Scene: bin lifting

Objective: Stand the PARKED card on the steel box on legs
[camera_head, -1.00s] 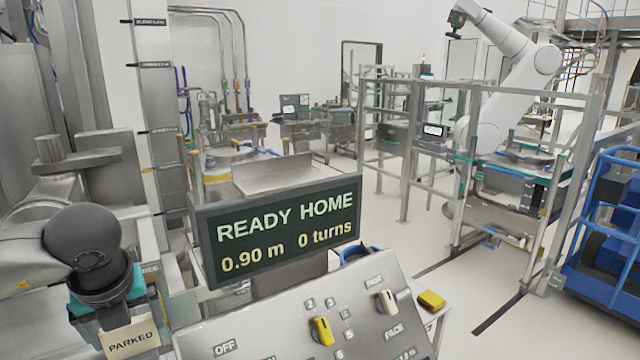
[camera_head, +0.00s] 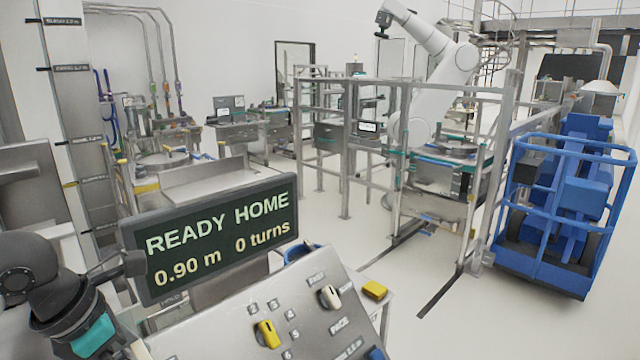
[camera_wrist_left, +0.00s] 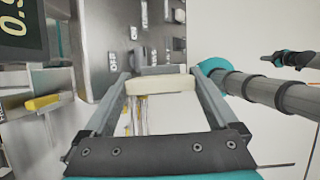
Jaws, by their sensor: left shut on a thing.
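My left gripper (camera_wrist_left: 158,86) is shut on a cream card, the PARKED card (camera_wrist_left: 162,85), seen nearly edge-on between the fingertips in the left wrist view. Its lettering is not visible there. In the head view my left wrist is at the lower left, and the fingers and card are not clearly visible. A flat-topped steel surface (camera_head: 205,183) is behind the display in the head view; I cannot tell whether it is the steel box on legs. A small dark and teal part (camera_wrist_left: 286,58) in the wrist view may be my right gripper; its jaws are unclear.
A dark display (camera_head: 212,235) reading READY HOME stands close to my left wrist. A sloped control panel (camera_head: 290,315) with yellow and white knobs is in front. A blue wheeled cage (camera_head: 565,205) is at the right. The pale floor between them is open.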

